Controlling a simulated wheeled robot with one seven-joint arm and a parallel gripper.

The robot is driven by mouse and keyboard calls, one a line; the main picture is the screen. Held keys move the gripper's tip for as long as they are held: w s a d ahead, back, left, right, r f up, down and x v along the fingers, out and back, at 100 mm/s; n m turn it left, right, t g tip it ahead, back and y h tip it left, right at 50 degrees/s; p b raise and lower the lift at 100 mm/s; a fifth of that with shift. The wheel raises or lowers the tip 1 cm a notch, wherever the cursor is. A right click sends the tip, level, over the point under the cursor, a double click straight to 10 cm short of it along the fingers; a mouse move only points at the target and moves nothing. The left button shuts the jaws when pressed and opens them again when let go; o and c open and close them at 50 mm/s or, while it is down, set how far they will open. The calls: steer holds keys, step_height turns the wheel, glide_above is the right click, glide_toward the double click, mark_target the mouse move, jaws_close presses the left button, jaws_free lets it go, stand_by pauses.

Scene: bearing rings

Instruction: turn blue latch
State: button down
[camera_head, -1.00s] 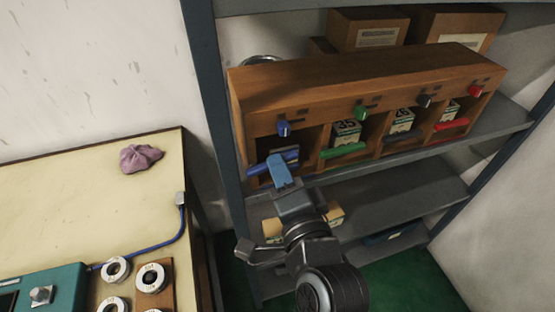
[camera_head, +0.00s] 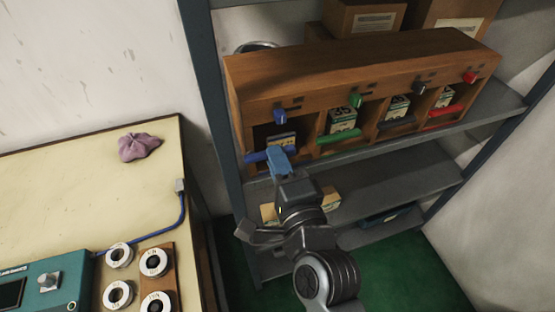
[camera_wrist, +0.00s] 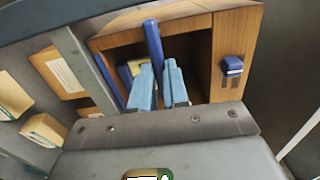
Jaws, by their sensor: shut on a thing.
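The blue latch (camera_head: 280,116) is a small dark blue knob on the front of a wooden rack, above its left compartment. It also shows in the wrist view (camera_wrist: 232,66), to the right of the compartment opening. A dark blue bar (camera_head: 254,156) crosses the low front of that compartment. My gripper (camera_head: 276,155), with light blue fingers, is below the latch and apart from it. In the wrist view, the fingers (camera_wrist: 159,88) are on either side of the blue bar (camera_wrist: 153,42), shut on it. The gripped part of the bar is partly hidden.
The wooden rack (camera_head: 350,66) stands on a grey metal shelf. Green (camera_head: 355,100), black and red latches sit further right above matching bars. Boxes stand behind and below. At left, a table (camera_head: 60,190) holds a purple cloth (camera_head: 139,147), white rings and a teal device.

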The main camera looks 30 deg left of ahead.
steer(key=c, duration=1.4)
jaws_free()
steer(key=shift+f, duration=0.1)
steer(key=b+v, duration=0.2)
steer(key=v, duration=0.5)
steer(key=shift+s+d, duration=0.25)
steer(key=shift+d, duration=0.05)
